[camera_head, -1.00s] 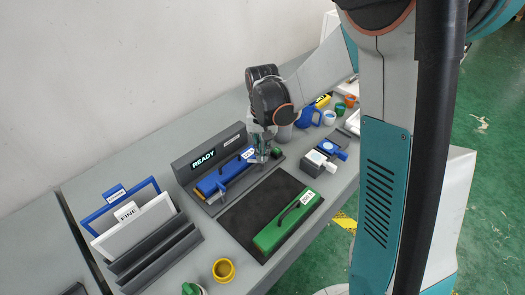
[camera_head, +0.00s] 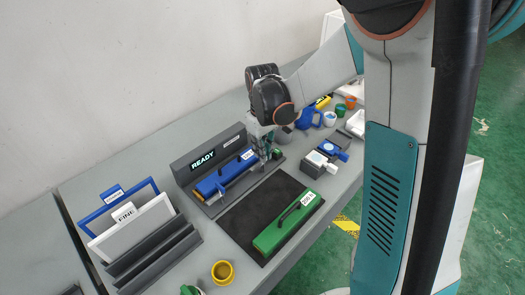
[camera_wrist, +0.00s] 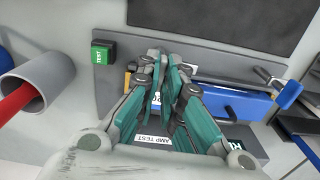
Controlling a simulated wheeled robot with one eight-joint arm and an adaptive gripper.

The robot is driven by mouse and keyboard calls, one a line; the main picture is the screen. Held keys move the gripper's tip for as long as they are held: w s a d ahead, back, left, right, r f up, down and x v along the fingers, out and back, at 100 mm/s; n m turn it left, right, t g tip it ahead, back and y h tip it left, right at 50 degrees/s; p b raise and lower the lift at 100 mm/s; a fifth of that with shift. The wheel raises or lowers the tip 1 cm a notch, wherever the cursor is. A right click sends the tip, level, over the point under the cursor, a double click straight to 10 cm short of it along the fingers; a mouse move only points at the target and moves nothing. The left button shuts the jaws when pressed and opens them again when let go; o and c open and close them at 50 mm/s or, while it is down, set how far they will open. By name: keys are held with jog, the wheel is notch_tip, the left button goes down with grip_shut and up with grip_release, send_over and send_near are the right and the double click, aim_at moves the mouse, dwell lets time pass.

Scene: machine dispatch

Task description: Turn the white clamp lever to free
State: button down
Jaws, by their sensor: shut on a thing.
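A dark grey station with a READY display (camera_head: 203,160) holds a long blue block (camera_head: 220,182), which also shows in the wrist view (camera_wrist: 245,104). My gripper (camera_head: 266,157) is at the station's right end, low over the end of the block and close to the green TEST button (camera_wrist: 103,53). In the wrist view my gripper's teal fingers (camera_wrist: 160,85) are close together. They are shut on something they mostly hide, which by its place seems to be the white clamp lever.
A black mat (camera_head: 250,215) with a green block (camera_head: 285,222) lies in front of the station. A small fixture with blue and white parts (camera_head: 322,160) and several cups lie to the right. A rack (camera_head: 150,255) with framed panels stands left.

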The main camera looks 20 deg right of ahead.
jog(key=shift+n, duration=0.5)
jog(key=c, duration=1.7)
grip_release()
notch_tip(320, 180, up, 12)
jog(key=s+m+t+b, duration=0.1)
jog(key=s+t, duration=0.1)
jog(key=s, duration=0.4)
jog(key=s+m+t, duration=0.2)
jog(key=s, duration=0.4)
jog(key=s+a+m+t+b, duration=0.1)
jog(key=s+m+t, duration=0.1)
jog(key=s, duration=0.5)
jog(key=shift+s+r+t+b, duration=0.1)
jog(key=shift+r+t+b, duration=0.1)
jog(key=shift+t+b, duration=0.3)
